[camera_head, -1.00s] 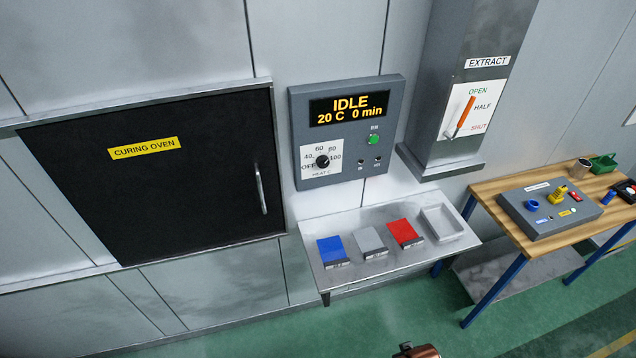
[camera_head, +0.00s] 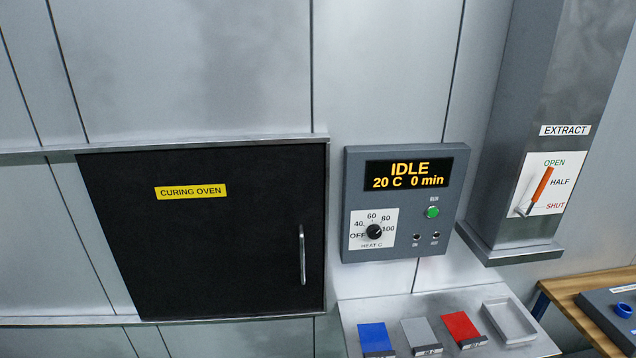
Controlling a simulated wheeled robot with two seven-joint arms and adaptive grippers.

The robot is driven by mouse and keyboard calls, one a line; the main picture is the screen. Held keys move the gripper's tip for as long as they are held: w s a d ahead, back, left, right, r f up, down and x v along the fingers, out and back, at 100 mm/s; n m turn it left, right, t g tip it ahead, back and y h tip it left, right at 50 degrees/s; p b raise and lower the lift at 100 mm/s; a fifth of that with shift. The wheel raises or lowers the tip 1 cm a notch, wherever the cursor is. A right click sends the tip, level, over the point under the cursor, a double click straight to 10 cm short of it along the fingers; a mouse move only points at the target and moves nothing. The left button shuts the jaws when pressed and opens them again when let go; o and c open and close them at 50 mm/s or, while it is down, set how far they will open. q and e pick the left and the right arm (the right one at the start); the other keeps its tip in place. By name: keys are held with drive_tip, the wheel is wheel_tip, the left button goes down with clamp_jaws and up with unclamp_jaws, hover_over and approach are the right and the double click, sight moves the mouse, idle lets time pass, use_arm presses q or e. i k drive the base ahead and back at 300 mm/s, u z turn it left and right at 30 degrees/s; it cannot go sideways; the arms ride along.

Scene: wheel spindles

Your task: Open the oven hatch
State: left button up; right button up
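The oven hatch (camera_head: 205,250) is a dark, nearly black panel in the left half of the view, flush in its metal frame and shut. A yellow label (camera_head: 191,192) on it reads CURING OVEN. Its handle (camera_head: 302,255) is an upright silver bar near the hatch's right edge. Neither of my grippers is in view, and nothing touches the handle.
A grey control box (camera_head: 405,204) right of the hatch shows IDLE, 20 C, 0 min. Below it a shelf (camera_head: 400,307) holds blue, grey and red blocks and an empty tray (camera_head: 509,321). The extract duct (camera_head: 510,235) and a wooden bench (camera_head: 570,291) stand at the right.

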sight(217, 232)
drive_tip(key=k, duration=1.15)
drive_tip(key=u, duration=1.1)
drive_tip(key=i, duration=1.4)
drive_tip(key=z, duration=0.6)
